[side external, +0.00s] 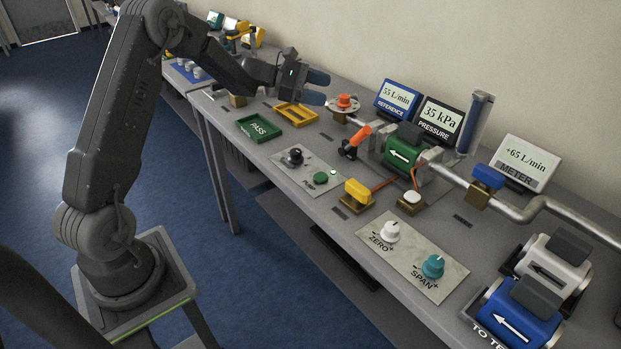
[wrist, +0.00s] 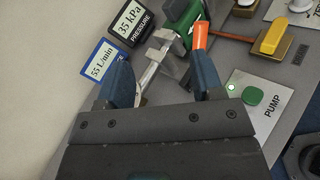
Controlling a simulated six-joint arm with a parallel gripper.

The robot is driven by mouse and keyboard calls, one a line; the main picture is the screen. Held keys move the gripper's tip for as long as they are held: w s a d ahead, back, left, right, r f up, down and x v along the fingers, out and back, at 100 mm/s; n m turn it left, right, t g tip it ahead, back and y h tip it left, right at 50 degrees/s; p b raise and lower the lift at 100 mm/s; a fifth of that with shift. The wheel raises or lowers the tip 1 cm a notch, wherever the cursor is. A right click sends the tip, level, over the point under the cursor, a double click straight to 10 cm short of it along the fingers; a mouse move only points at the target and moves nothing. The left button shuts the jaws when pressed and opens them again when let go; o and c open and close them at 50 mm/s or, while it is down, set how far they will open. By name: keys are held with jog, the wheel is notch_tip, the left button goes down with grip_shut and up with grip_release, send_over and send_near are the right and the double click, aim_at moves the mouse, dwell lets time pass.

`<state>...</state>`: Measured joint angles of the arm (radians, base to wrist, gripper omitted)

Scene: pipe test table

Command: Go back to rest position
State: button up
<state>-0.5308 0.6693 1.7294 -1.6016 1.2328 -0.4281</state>
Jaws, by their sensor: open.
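My gripper (side external: 318,88) is at the back left of the table in the side view, above the surface and just left of a red-orange knob (side external: 344,101) on the pipe end. Its blue fingers also show in the wrist view (wrist: 162,62). They are spread apart, with nothing held between them; a stretch of metal pipe (wrist: 150,72) shows in the gap from behind. An orange lever (wrist: 201,36) appears beyond the right fingertip. I see no mark for a rest position.
A yellow tray (side external: 282,119) and a green PASS tray (side external: 247,122) lie near the gripper. Display screens (side external: 398,98) stand along the back. The pump panel (side external: 290,173), a yellow-handled valve (side external: 358,190) and blue and white blocks (side external: 515,318) occupy the table.

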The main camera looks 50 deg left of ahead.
jog(key=s+d+r+m+g+y, duration=0.1)
jog(key=s+d+r+m+g, duration=0.3)
jog(key=s+d+m, duration=0.35)
jog(key=s+d+r+m+g+y, duration=0.25)
jog(key=s+d+r+m, duration=0.2)
jog(key=s+d, duration=0.45)
jog(key=s+d+f+m+t+y, duration=0.1)
jog(key=s+f+m+y, duration=0.1)
jog(key=s+m+y, duration=0.5)
jog(key=s+m, duration=0.4)
jog(key=s, duration=0.6)
jog(key=shift+s+d+f, duration=0.2)
jog(key=shift+s+d, duration=0.1)
jog(key=shift+d, duration=0.05)
jog(key=shift+w, duration=0.1)
dwell(0.4)
